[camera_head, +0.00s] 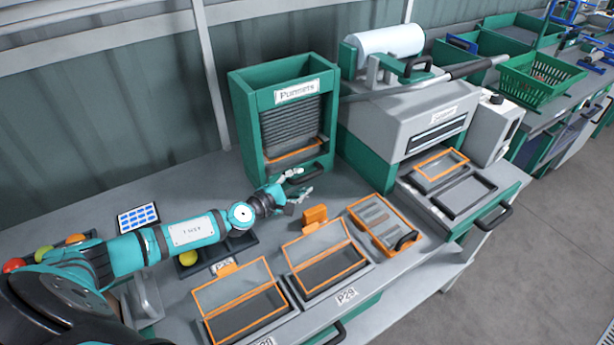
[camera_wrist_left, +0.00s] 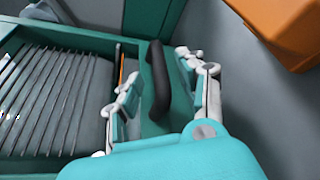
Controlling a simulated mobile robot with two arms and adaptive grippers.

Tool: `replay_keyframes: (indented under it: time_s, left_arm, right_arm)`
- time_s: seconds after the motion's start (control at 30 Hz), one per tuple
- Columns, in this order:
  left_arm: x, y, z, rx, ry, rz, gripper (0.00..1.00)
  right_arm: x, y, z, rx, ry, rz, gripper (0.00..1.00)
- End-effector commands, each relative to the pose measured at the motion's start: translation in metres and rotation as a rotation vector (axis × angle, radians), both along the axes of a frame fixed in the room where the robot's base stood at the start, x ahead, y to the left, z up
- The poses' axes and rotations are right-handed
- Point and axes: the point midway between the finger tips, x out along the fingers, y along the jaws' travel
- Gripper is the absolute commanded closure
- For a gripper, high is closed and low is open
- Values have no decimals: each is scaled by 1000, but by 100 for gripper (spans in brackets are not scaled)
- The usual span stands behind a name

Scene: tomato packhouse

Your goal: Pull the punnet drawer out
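The green punnet dispenser (camera_head: 243,118), labelled "Punnets", stands at the back of the bench with a stack of dark punnets (camera_head: 291,122) inside. An orange-rimmed punnet (camera_head: 296,153) shows at its bottom, by the low front of the punnet drawer. The drawer's black handle (camera_wrist_left: 158,80) shows clearly in the left wrist view, on the green front. My left gripper (camera_head: 301,182) is at this handle. Its fingers (camera_wrist_left: 165,95) are apart, one on each side of the handle, with visible gaps. Whether either finger touches the handle is unclear. My right gripper is not in view.
An orange block (camera_head: 315,214) stands close in front of the gripper. Open orange-rimmed punnets (camera_head: 240,299) and an orange tray (camera_head: 384,224) fill the bench front. The grey sealing machine (camera_head: 405,117) stands right of the dispenser. A blue-and-white panel (camera_head: 138,217) lies to the left.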

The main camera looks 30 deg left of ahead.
Motion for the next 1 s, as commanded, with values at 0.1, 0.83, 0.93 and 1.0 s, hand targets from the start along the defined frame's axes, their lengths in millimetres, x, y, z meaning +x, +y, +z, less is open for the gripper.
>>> replay_keyframes:
  time_s: [0.1,0.83,0.93,1.0]
  left_arm:
    - [19,-4,-5,-3,-2,1,60]
    - [38,-8,-9,-1,0,0,87]
    - [37,-8,-9,-1,0,0,100]
    - [37,-8,-9,-1,1,0,100]
  right_arm:
    - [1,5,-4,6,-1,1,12]
    - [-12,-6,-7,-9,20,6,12]
    - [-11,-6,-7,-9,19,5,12]
    - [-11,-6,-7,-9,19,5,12]
